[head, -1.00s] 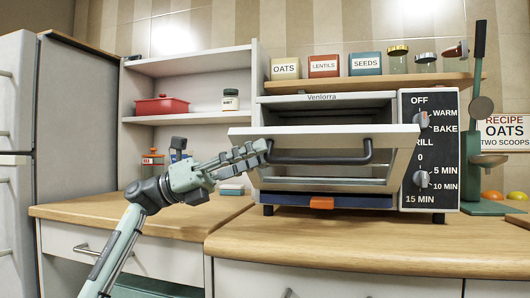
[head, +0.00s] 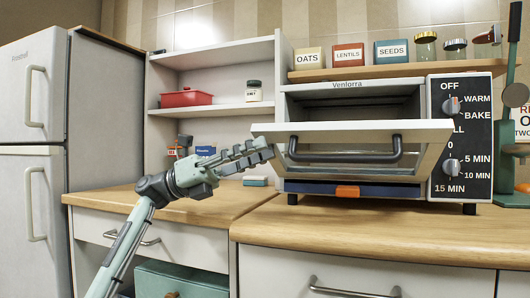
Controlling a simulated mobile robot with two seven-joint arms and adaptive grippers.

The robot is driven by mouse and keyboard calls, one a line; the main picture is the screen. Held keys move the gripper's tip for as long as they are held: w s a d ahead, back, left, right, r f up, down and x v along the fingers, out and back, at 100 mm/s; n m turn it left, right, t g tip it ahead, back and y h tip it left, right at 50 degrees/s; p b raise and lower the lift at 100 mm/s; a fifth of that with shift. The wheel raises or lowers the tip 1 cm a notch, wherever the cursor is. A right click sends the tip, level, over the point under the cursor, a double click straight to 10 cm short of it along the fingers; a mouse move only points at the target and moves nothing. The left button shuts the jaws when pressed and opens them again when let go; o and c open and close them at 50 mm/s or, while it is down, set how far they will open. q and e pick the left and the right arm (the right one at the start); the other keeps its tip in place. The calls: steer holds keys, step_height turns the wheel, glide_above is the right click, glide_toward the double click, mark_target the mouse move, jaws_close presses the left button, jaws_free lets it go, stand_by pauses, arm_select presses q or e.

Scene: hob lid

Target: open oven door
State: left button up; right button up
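The toaster oven (head: 366,90) stands on the right counter. Its door (head: 430,137) is partly open, tilted out and down from the top, with a gap above it into the cavity. A dark bar handle (head: 345,158) runs across the door's front. My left gripper (head: 268,147) reaches in from the left, its fingertips by the door's left edge, just left of the handle's left end. I cannot tell whether it touches the door, or how far its fingers are apart. My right gripper is not in view.
A control panel with two knobs (head: 452,105) is right of the door. Jars and tins stand on the shelf (head: 400,71) above. A fridge (head: 30,120) is at left. The wooden counter (head: 370,235) in front of the oven is clear. A teal box (head: 180,280) sits low at left.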

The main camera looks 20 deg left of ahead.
arm_select(q)
steer(key=v, duration=0.2)
steer(key=b+v, duration=0.1)
steer(key=v, duration=0.1)
steer(key=shift+w, duration=0.2)
stand_by(0.7)
